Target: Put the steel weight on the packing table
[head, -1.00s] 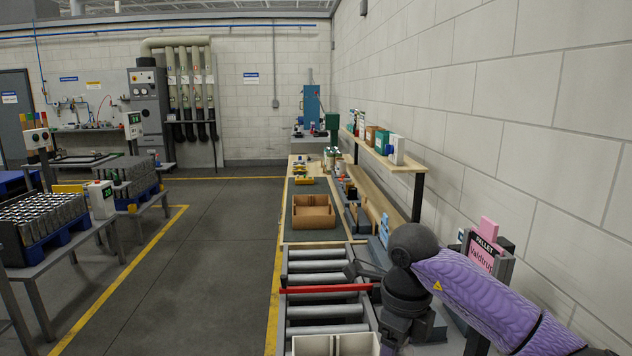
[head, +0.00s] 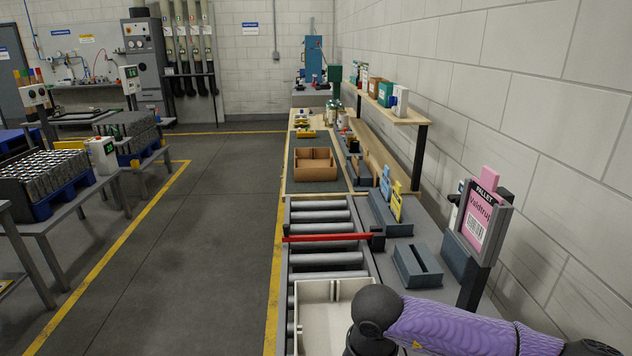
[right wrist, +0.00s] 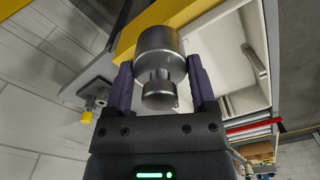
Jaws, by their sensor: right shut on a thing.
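The steel weight (right wrist: 158,52), a shiny cylinder with a narrower neck and knob, is between the purple-sided fingers of my right gripper (right wrist: 160,80) in the right wrist view. The gripper is shut on it. In the head view my right arm crosses the bottom right, and its gripper and the weight are out of sight. The packing table (head: 328,187), with a wooden edge and a dark mat, stands beyond the roller conveyor. An open cardboard box (head: 315,165) sits on it. My left gripper is not in view.
A white bin (head: 305,300) sits on the near end of the roller conveyor (head: 322,258). A red bar (head: 325,238) crosses the rollers. A pallet sign (head: 482,215) and a grey slotted block (head: 417,266) stand at right. The mat has bare space around the box.

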